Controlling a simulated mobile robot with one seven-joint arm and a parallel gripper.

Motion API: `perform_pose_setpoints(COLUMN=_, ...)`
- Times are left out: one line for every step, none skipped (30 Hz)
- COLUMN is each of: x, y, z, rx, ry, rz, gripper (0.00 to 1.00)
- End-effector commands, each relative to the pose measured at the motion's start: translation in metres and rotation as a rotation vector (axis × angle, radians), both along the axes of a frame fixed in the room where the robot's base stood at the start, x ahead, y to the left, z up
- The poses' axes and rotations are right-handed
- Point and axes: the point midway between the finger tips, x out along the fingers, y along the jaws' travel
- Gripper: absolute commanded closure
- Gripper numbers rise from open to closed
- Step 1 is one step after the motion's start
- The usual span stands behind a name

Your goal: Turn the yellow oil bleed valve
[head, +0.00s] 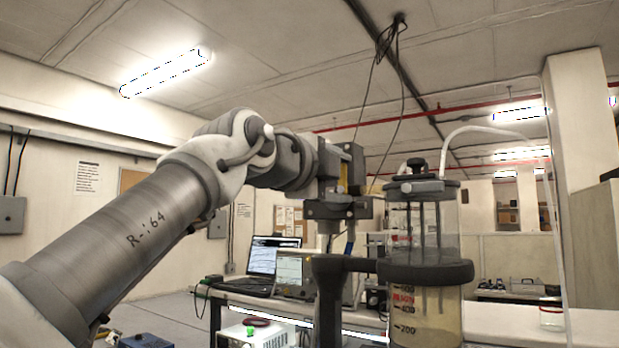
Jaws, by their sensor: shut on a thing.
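My gripper (333,240) hangs fingers down from my arm, left of the sealed cylinder (448,235) and just above the arm of a black stand. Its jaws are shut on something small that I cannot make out. A narrow yellow patch (342,178) shows between dark parts above the fingers; I cannot tell whether it is the valve. The cylinder is clear glass with a dark lid (420,188), inner rods, red and black scale marks and cloudy yellowish liquid low down.
A black ring stand (328,290) encircles the cylinder. A clear hose (480,130) arches from the lid to the right. Behind are a laptop (264,262) and an instrument (292,275) on a bench. A pillar (582,180) stands at right.

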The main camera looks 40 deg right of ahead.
Motion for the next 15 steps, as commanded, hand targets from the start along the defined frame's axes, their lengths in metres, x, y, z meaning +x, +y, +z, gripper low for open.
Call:
perform_pose_setpoints(x=0.0001, y=0.0001, z=-0.0006, rx=0.004, ry=-0.006, rz=0.0, gripper=0.88)
perform_pose_setpoints(x=0.0001, y=0.0001, z=-0.0006, rx=0.004, ry=-0.008, rz=0.0, gripper=0.88)
perform_pose_setpoints(x=0.0, y=0.0001, z=-0.0006, rx=0.005, ry=-0.01, rz=0.0, gripper=0.88)
perform_pose_setpoints(x=0.0, y=0.0, z=-0.0006, rx=0.006, ry=-0.011, rz=0.0, gripper=0.88)
perform_pose_setpoints(x=0.0, y=0.0, z=-0.0007, rx=0.006, ry=-0.012, rz=0.0, gripper=0.88)
perform_pose_setpoints(x=-0.0001, y=0.0, z=-0.0007, rx=0.007, ry=-0.011, rz=0.0, gripper=0.88)
perform_pose_setpoints(x=-0.0001, y=0.0, z=-0.0007, rx=0.007, ry=-0.011, rz=0.0, gripper=0.88)
perform_pose_setpoints(x=-0.0001, y=0.0, z=-0.0007, rx=0.007, ry=-0.011, rz=0.0, gripper=0.88)
perform_pose_setpoints(x=-0.0001, y=0.0, z=-0.0007, rx=0.007, ry=-0.011, rz=0.0, gripper=0.88)
perform_pose_setpoints(x=-0.0001, y=0.0, z=-0.0007, rx=0.007, ry=-0.011, rz=0.0, gripper=0.88)
perform_pose_setpoints(x=-0.0001, y=-0.0001, z=-0.0007, rx=0.007, ry=-0.011, rz=0.0, gripper=0.88)
perform_pose_setpoints(x=-0.0001, y=-0.0002, z=-0.0008, rx=0.007, ry=-0.011, rz=0.0, gripper=0.88)
perform_pose_setpoints(x=-0.0001, y=-0.0002, z=-0.0008, rx=0.007, ry=-0.011, rz=0.0, gripper=0.88)
perform_pose_setpoints(x=-0.0001, y=-0.0002, z=-0.0008, rx=0.007, ry=-0.011, rz=0.0, gripper=0.27)
perform_pose_setpoints(x=-0.0001, y=-0.0002, z=-0.0007, rx=0.007, ry=-0.011, rz=0.0, gripper=0.2)
